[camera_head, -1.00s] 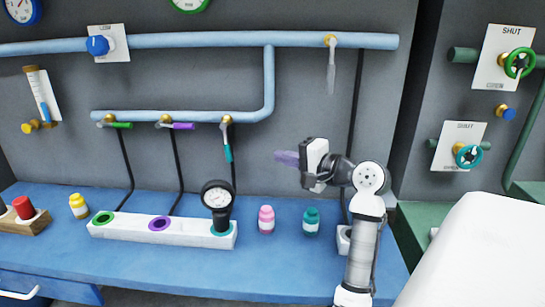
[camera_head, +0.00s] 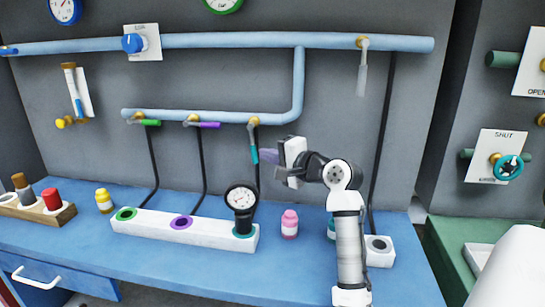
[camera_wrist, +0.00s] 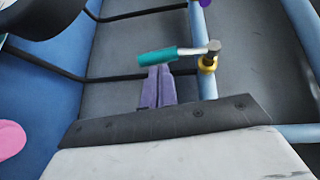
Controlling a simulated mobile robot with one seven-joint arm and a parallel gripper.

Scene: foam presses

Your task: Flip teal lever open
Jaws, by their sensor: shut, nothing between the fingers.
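The teal lever (camera_head: 254,148) hangs straight down from its brass valve on the lower blue pipe (camera_head: 225,116), across the pipe's line. In the wrist view the teal handle (camera_wrist: 156,56) runs sideways off the valve, over the tips of my gripper. My gripper (camera_head: 267,155) has its purple fingers together and empty, just right of the lever's lower end. In the wrist view my gripper (camera_wrist: 159,72) has its fingertips at the handle's middle; I cannot tell whether they touch it.
Green (camera_head: 146,122) and purple (camera_head: 206,125) levers lie along the same pipe to the left. A black gauge (camera_head: 241,199) stands on the white block's teal socket below. A pink bottle (camera_head: 289,224) stands on the blue bench. A grey lever (camera_head: 362,75) hangs from the upper pipe.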

